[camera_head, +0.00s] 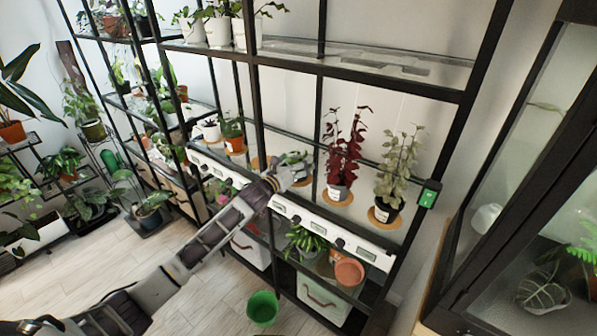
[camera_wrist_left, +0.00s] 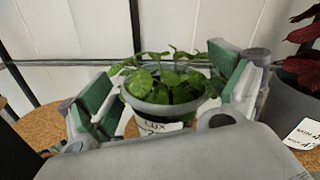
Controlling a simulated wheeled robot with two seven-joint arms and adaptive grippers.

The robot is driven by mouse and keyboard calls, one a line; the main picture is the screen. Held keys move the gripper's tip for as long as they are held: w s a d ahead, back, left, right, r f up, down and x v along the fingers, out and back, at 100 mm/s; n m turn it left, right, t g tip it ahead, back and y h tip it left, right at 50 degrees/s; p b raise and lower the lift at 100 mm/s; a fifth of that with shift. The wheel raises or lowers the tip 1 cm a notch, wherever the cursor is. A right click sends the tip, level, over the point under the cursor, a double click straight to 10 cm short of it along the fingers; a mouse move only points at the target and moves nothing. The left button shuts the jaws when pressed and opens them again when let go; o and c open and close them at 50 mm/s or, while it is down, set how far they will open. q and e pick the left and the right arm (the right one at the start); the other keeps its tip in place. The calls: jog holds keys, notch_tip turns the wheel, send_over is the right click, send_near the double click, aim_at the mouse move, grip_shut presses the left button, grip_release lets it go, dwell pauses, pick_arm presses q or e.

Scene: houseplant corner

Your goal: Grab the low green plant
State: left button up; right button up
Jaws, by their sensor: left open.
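The low green plant (camera_head: 296,158) stands on the middle shelf in the head view, partly hidden by my left gripper (camera_head: 287,176). In the left wrist view, the plant (camera_wrist_left: 160,84) has rounded green leaves in a grey pot with a white label. My left gripper (camera_wrist_left: 164,88) is open, with one green-padded finger on each side of the pot. A gap shows on the left; whether the right finger touches the pot, I cannot tell. My right gripper is not in view.
A dark red plant (camera_head: 343,150) in a grey pot stands just right of the low plant, with a pale-leaved plant (camera_head: 397,172) beyond it. A black shelf post (camera_head: 256,95) rises close on the left. A glass shelf (camera_head: 370,62) lies above.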

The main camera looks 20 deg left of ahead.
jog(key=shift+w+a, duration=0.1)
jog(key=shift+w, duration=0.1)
pick_arm(q)
jog(key=c, duration=1.1)
jog(key=shift+o, duration=0.2)
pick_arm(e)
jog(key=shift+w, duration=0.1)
pick_arm(q)
jog(key=shift+r, duration=0.1)
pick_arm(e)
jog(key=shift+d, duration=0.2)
pick_arm(q)
jog(key=shift+r, duration=0.45)
notch_tip(320, 180, up, 8)
jog(key=shift+f+p, duration=0.2)
jog(key=shift+p, duration=0.1)
jog(key=shift+r, duration=0.7)
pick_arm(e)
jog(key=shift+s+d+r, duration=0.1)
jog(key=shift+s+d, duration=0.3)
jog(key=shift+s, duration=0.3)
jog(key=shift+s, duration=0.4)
